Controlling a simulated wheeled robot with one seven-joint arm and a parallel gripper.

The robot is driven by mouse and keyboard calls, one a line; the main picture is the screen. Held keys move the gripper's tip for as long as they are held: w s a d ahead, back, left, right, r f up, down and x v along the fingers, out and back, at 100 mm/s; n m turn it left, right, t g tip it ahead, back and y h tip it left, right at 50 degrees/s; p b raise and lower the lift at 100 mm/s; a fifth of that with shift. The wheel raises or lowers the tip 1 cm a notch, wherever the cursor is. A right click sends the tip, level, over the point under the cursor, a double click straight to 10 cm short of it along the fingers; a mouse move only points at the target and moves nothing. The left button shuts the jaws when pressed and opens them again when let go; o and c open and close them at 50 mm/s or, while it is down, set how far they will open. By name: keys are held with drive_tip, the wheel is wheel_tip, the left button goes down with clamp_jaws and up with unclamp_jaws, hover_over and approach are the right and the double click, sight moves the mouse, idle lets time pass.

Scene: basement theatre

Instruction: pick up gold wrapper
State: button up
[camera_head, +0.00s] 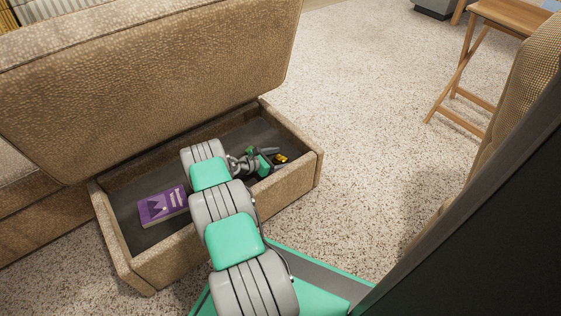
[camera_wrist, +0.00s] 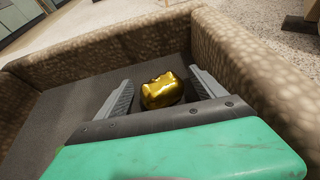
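The gold wrapper (camera_wrist: 162,91) is a small shiny crumpled lump on the dark floor of an open drawer (camera_head: 170,254), near the drawer's far right corner. In the head view the wrapper (camera_head: 281,159) shows just beyond my gripper (camera_head: 273,156). In the wrist view my gripper (camera_wrist: 164,92) is open, with one finger on each side of the wrapper. A gap shows on the left, and the right finger is close to it. I cannot tell whether that finger touches it. The wrapper's lower edge is near the gripper body.
A purple book (camera_head: 163,206) lies in the left part of the drawer. The drawer's padded walls (camera_wrist: 235,55) rise close beside and behind the wrapper. A brown sofa (camera_head: 150,80) stands behind the drawer. A wooden folding table (camera_head: 480,60) stands at the upper right. Carpet (camera_head: 370,130) is clear between.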

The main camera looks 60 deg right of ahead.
drive_tip(key=c, duration=1.3)
drive_tip(key=shift+r, duration=0.1)
drive_tip(key=shift+c, duration=0.2)
